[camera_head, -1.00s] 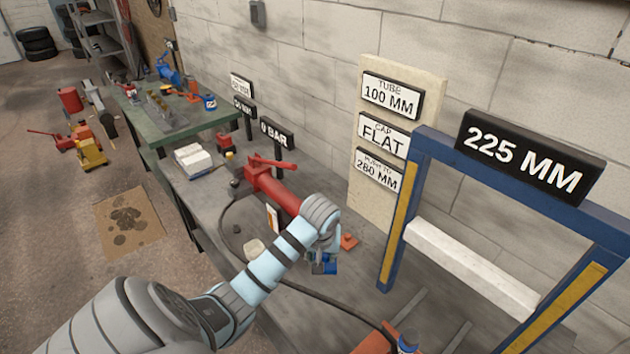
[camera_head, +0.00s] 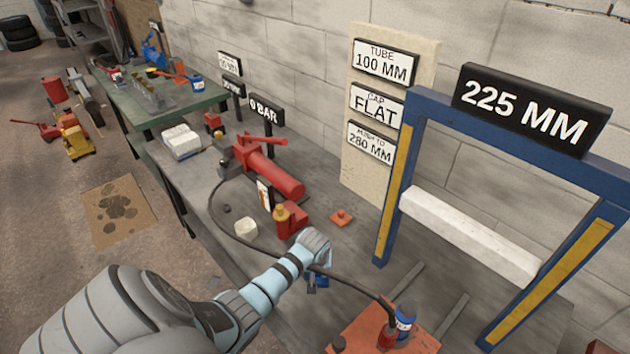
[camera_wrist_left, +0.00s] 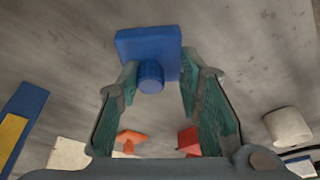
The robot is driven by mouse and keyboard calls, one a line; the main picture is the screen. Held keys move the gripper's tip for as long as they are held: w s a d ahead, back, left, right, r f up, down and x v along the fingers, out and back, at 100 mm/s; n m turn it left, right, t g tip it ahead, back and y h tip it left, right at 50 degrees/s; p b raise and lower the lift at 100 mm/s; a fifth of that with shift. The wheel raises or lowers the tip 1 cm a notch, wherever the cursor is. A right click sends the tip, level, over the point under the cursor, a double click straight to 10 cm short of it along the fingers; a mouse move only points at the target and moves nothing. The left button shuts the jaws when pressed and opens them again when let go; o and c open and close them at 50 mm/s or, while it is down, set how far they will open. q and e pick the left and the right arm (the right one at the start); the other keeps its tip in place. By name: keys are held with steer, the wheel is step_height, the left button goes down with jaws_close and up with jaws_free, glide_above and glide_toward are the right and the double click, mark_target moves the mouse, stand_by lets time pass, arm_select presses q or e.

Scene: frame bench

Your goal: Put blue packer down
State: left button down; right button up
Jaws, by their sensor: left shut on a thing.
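The blue packer (camera_wrist_left: 150,46) is a flat blue block with a short round stub, held at the fingertips of my left gripper (camera_wrist_left: 158,78) in the left wrist view. In the head view my left gripper (camera_head: 312,284) is over the grey bench, left of the blue press frame (camera_head: 396,190). The packer (camera_head: 319,279) shows there only as a small blue patch, partly hidden by the gripper. I cannot tell whether it touches the bench. My right gripper is not in view.
A red hand pump (camera_head: 272,172) and a red jack with a yellow top (camera_head: 288,216) stand behind the gripper. A black hose (camera_head: 238,238) crosses the bench. An orange-red box (camera_head: 372,335) stands at the front. A white bar (camera_head: 468,236) spans the frame.

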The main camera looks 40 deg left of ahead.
arm_select(q)
steer(key=c, duration=1.1)
jaws_free()
steer(key=p+v, duration=0.4)
steer(key=v, duration=0.8)
steer(key=shift+p, duration=0.3)
steer(key=shift+s+d, duration=0.1)
